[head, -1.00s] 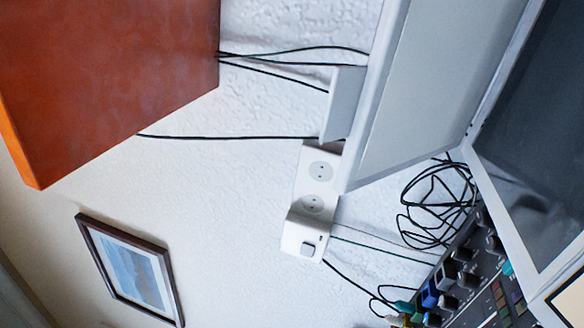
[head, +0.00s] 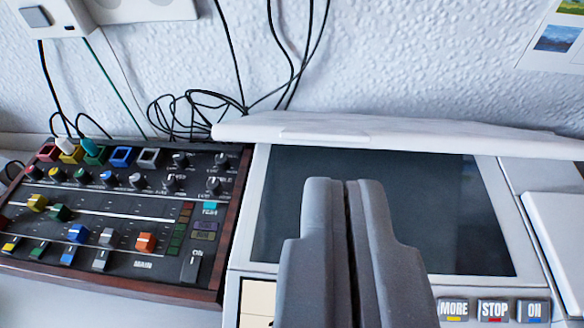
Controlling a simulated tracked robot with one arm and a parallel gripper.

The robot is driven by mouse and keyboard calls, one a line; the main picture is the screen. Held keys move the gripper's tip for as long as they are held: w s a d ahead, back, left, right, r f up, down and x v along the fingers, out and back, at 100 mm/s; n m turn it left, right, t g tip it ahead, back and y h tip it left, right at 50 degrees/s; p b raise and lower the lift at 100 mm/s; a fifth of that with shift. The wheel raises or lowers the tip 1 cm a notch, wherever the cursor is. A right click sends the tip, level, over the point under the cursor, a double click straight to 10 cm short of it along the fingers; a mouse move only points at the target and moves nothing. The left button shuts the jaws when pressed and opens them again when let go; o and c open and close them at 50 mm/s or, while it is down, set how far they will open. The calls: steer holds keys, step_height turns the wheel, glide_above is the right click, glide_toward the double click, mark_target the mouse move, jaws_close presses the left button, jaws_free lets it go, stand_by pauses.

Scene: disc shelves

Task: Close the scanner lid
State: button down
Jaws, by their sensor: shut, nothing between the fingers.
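The scanner (head: 530,262) stands at the right of the head view, with its dark glass (head: 455,225) exposed. Its white lid (head: 400,132) is open and is seen nearly edge-on along the back of the glass. My gripper (head: 343,182) comes up from the bottom edge, in front of the glass in the picture. Its two grey fingers are together and hold nothing. It hides part of the glass and of the scanner's front edge. The fingertips appear below the lid's edge and apart from it.
A mixer panel (head: 122,225) with coloured knobs and wooden sides stands close to the scanner's left. Black cables (head: 200,112) lie loosely behind it. A white socket box (head: 60,12) is on the textured wall. MORE, STOP and ON buttons (head: 494,309) sit at the scanner's front right.

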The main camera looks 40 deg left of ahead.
mark_target(334, 130)
steer(key=shift+p+x, duration=0.65)
steer(key=shift+x, duration=3.45)
